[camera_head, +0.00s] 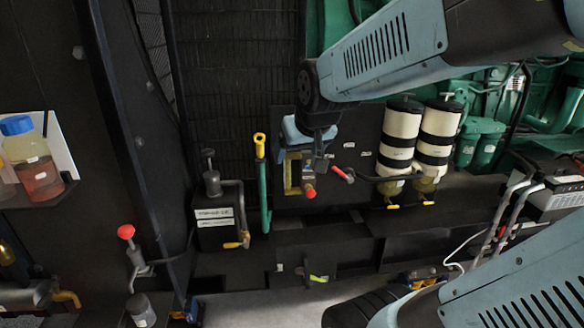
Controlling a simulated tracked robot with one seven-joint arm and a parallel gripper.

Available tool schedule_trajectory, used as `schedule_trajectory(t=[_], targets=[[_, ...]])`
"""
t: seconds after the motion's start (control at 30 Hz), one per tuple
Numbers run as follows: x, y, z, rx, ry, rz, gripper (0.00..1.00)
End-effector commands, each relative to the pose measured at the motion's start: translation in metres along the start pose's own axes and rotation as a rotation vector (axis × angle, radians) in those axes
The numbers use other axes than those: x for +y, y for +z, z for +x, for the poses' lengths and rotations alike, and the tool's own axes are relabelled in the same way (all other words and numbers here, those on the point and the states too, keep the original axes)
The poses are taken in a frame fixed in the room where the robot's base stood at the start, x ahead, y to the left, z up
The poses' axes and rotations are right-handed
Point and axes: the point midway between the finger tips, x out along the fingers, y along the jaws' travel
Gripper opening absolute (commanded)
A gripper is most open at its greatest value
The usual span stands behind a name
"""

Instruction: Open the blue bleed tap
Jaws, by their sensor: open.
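My gripper (320,165) is open in front of the dark panel in the middle of the view, seen small beneath my blue-grey wrist. It is close to a yellow brass-coloured fitting (291,187) with a red knob (310,193), and a red lever (343,174) sits just to its right. I cannot tell whether it touches any of them. No blue tap is clearly recognisable. A small blue part (191,309) shows at the lower left, too small to identify. My wrist hides part of the panel.
Two white-and-black filters (398,142) (437,145) with yellow taps hang right of the panel. A black hand pump (214,207) and a green dipstick tube with yellow top (262,182) stand left. A red-knobbed lever (130,240) and bottles (35,165) are farther left.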

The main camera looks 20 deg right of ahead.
Motion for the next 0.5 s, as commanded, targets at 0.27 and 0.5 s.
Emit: schedule_trajectory(t=[0.27,0.5], targets=[[0.023,-0.049,0.083,0.147,0.034,0.051,0.81],[0.047,-0.075,0.148,0.284,0.053,0.090,0.81]])
